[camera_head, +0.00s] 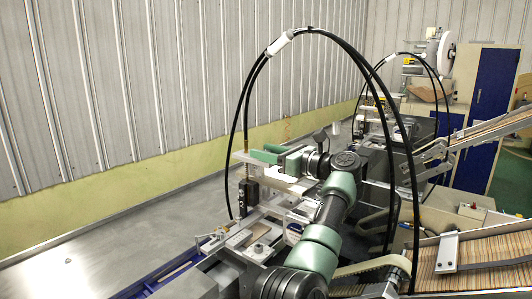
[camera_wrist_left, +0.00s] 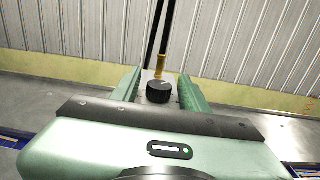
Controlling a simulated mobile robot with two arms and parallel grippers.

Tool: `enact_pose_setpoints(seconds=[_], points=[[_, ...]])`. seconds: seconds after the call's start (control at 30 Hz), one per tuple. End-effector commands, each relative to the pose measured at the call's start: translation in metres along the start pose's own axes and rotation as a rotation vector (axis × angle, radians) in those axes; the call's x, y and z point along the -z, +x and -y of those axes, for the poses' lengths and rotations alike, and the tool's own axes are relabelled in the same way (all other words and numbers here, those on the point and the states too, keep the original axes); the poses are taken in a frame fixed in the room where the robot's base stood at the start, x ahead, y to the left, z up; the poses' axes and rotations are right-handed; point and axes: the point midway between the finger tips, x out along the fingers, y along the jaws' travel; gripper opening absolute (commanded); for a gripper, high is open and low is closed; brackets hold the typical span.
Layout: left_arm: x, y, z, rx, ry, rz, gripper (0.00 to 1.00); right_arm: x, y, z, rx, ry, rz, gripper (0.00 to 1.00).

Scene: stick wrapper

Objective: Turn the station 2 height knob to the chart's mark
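The black round height knob (camera_wrist_left: 159,92) shows in the left wrist view, below a brass fitting (camera_wrist_left: 160,66). A small light mark is on the knob's top, but its exact angle is hard to read. My left gripper (camera_wrist_left: 160,88) is open, with one green finger on each side of the knob and visible gaps between. In the head view my left gripper (camera_head: 262,155) reaches leftward over the station's metal parts. I cannot make out the knob there. Whether the fingertips reach as far as the knob is unclear. No chart is readable in either view. My right gripper is not in view.
Black hoses (camera_head: 243,105) arch around my left arm. A light metal bracket (camera_head: 262,235) lies below the gripper. A chute of sticks (camera_head: 475,255) is at lower right. The flat metal table (camera_head: 130,235) on the left is mostly clear, before a corrugated wall (camera_head: 120,80).

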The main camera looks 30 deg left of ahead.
Motion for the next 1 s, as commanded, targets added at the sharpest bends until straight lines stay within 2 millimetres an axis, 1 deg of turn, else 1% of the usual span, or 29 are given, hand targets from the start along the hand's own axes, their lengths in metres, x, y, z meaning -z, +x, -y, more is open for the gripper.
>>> enact_pose_setpoints(seconds=[0.27, 0.37, 0.47, 0.6, 0.73, 0.87, 1.0], points=[[0.0, 0.0, 0.0, 0.0, 0.0, 0.001, 0.48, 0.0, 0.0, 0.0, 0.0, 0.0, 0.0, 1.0], [0.001, -0.005, 0.0, 0.001, 0.0, 0.001, 0.48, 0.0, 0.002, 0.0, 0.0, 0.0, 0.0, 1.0], [0.002, -0.017, 0.001, 0.002, -0.001, 0.001, 0.48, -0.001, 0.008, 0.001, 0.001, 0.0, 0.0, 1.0], [0.003, -0.042, 0.001, 0.004, -0.001, 0.001, 0.48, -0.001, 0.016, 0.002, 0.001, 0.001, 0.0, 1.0], [0.002, -0.063, 0.001, 0.003, 0.0, 0.0, 0.48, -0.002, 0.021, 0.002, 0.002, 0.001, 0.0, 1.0], [0.001, -0.075, 0.001, 0.001, 0.0, 0.001, 0.48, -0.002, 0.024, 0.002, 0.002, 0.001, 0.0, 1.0], [0.0, -0.079, 0.0, 0.001, 0.0, 0.0, 0.48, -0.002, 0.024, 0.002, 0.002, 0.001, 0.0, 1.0]])
